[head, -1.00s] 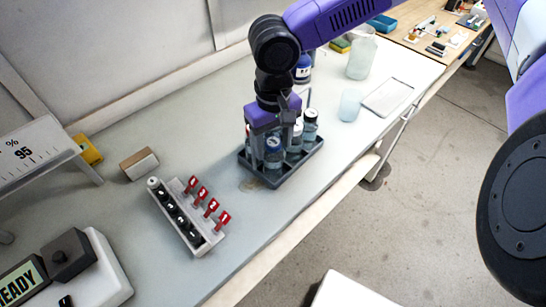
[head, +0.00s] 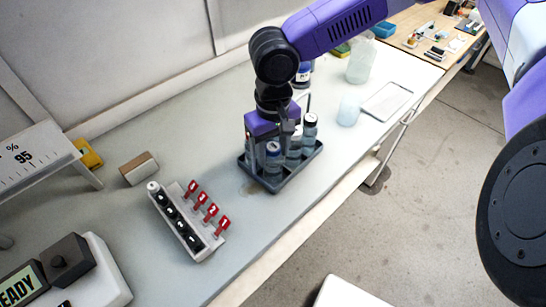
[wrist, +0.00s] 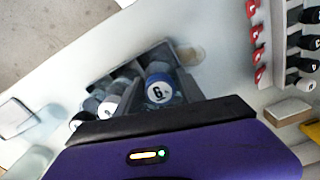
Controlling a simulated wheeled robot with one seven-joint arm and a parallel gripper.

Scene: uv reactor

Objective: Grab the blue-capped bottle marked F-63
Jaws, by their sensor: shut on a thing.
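My gripper (head: 266,150) points down into the dark bottle tray (head: 277,188), over its left part. A blue-capped bottle (head: 273,150) stands by the fingers at the tray's near left corner. Its white cap top (wrist: 158,92) shows a "6" in the wrist view; the rest is too small to read. Other bottles (head: 309,133) with white-topped caps stand in the tray's right part.
A rack (head: 185,230) with black vials and red numbered tags stands left of the tray. A cardboard-coloured block (head: 138,168) lies behind it. A blue-capped jar (head: 303,75), cloudy beakers (head: 349,110) and a flat tray (head: 387,101) are farther back. The table's front edge is close.

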